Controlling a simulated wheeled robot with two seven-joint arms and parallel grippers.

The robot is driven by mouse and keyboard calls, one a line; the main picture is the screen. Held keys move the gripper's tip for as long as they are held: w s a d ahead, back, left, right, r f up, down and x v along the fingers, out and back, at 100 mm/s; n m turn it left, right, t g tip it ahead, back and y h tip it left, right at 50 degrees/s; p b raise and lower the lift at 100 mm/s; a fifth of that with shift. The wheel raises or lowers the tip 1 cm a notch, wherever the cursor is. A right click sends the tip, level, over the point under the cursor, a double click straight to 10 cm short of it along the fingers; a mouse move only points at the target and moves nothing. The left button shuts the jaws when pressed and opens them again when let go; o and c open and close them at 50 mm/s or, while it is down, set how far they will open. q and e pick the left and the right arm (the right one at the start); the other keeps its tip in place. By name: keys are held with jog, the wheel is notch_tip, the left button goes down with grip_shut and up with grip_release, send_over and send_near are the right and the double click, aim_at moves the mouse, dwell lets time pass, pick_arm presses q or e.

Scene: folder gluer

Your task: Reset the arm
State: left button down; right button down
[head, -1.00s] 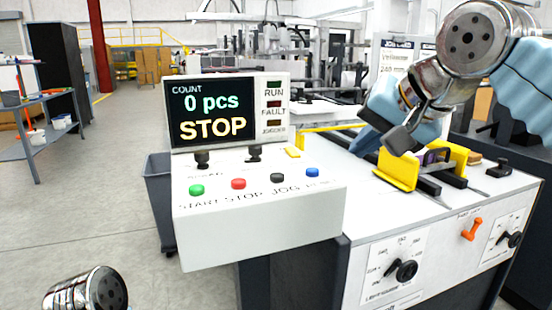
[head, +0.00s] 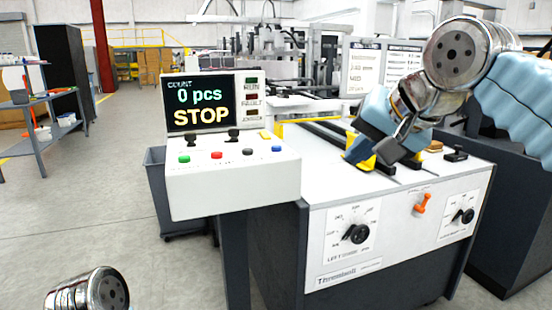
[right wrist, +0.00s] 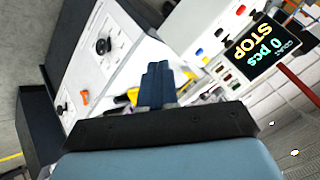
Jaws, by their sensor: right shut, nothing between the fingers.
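My right arm comes in from the right in the head view. Its gripper (head: 372,150) is over the white machine top and hides part of the yellow guide (head: 367,163). In the right wrist view the blue fingers of my right gripper (right wrist: 157,84) are together, with nothing between them. Of my left arm only a metal joint shows at the lower left of the head view; the left gripper is out of frame.
The control box (head: 232,180) has a screen (head: 201,103) reading "0 pcs STOP" and several coloured buttons. The machine front (head: 400,225) has black knobs and an orange handle (head: 422,203). A grey bin (head: 156,180) stands behind the control box. Floor at left is open.

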jog(key=w+a+f+n+g, duration=0.1)
jog(key=w+a+f, duration=0.15)
jog(key=f, duration=0.45)
jog(key=w+a+f+g, duration=0.1)
jog(key=w+f, duration=0.3)
jog(key=f, duration=0.3)
jog(key=w+a+f+n, duration=0.1)
jog(key=w+f, duration=0.3)
jog(key=f, duration=0.3)
notch_tip(320, 180, down, 22)
jog(key=a+g+y, duration=0.1)
jog(key=g, duration=0.1)
jog(key=s+f+g, duration=0.1)
jog(key=s+f, duration=0.5)
jog(key=f, duration=0.3)
jog(key=s+f+g, duration=0.1)
jog(key=s+f, duration=0.5)
jog(key=f, duration=0.4)
jog(key=s+d+f, duration=0.1)
jog(key=s+f, duration=0.3)
jog(key=s, duration=0.3)
jog(key=s+d+f+g, duration=0.1)
jog(key=s+d+f, duration=0.1)
jog(key=s+f, duration=0.2)
jog(key=s, duration=0.3)
jog(key=shift+f+h, duration=0.25)
jog(key=shift+h, duration=0.15)
